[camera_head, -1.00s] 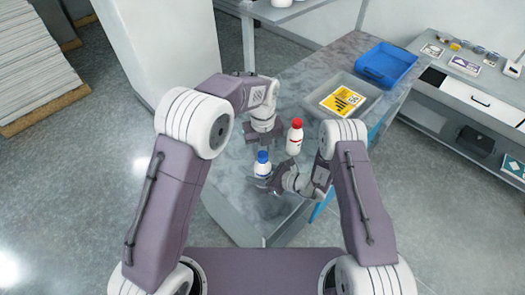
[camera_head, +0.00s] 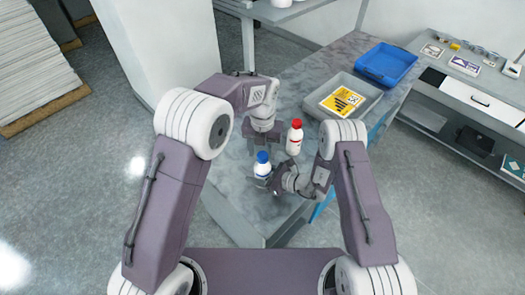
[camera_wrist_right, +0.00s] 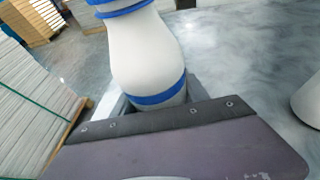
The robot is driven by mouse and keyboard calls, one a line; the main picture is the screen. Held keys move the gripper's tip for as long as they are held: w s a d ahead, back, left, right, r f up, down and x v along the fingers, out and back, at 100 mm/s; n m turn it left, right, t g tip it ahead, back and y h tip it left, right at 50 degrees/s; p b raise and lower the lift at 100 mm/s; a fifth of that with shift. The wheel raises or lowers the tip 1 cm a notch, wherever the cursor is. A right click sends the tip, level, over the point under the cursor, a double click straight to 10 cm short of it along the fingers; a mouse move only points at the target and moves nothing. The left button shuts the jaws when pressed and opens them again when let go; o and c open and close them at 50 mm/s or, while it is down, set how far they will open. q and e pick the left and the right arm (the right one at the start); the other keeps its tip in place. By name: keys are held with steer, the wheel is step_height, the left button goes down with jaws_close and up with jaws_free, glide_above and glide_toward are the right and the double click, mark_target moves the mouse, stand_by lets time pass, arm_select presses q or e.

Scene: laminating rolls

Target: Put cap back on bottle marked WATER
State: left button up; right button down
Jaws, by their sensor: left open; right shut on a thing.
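A white bottle with a blue top (camera_head: 262,170) stands near the front of the grey table. My right gripper (camera_head: 272,182) is shut on it from the right, low on its body. In the right wrist view the white bottle with blue bands (camera_wrist_right: 148,55) rises from my gripper; its top is cut off by the frame. A second white bottle with a red cap (camera_head: 294,141) stands upright just behind and to the right. My left gripper (camera_head: 263,140) is open and empty, pointing down behind the blue-topped bottle. I cannot read a WATER mark on either bottle.
A grey tray (camera_head: 372,108) holding a yellow label card (camera_head: 342,101) stands at the table's right, with a blue tray (camera_head: 386,64) behind it. The table's back left is clear. A side bench (camera_head: 480,102) stands at the right. The near table edge is close to the bottles.

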arm_select(q)
step_height(320, 180, up, 4)
steer(key=shift+r, duration=0.2)
steer(key=shift+c, duration=0.3)
